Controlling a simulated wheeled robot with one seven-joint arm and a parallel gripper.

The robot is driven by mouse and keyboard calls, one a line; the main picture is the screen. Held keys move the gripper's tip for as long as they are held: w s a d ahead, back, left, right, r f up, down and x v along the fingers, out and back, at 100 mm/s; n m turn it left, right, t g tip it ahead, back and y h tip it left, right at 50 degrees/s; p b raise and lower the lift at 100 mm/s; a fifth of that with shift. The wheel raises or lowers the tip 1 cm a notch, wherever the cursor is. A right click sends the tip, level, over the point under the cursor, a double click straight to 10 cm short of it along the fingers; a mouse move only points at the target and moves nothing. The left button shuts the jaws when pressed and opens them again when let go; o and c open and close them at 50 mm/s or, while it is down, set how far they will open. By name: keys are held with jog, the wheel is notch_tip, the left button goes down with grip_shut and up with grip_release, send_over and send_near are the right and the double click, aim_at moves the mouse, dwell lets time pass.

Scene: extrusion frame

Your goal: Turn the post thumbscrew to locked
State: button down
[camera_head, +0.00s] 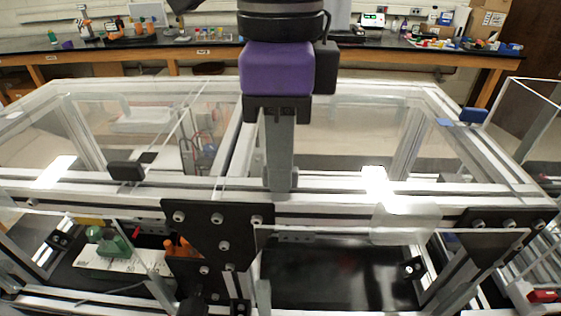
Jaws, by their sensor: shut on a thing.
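My gripper (280,184) hangs down at the middle of the view, below its purple body. Its grey fingers reach to the top rail (330,200) of the aluminium extrusion frame and look closed together. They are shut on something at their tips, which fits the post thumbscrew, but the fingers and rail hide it. I cannot see the thumbscrew's head or tell whether it stands at locked. A black triangular joining plate (218,222) with several screws sits on the frame just left of and below the fingertips.
Clear panels surround the frame. A black block (126,171) stands on the frame at left, and a blue block (473,115) at the right corner. A lab bench (200,46) runs along the back.

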jog(key=shift+r, duration=0.1)
dwell(0.3)
jog(key=c, duration=1.5)
grip_release()
notch_tip(320, 180, up, 8)
jog(key=shift+f+b, duration=0.1)
jog(key=shift+b, duration=0.2)
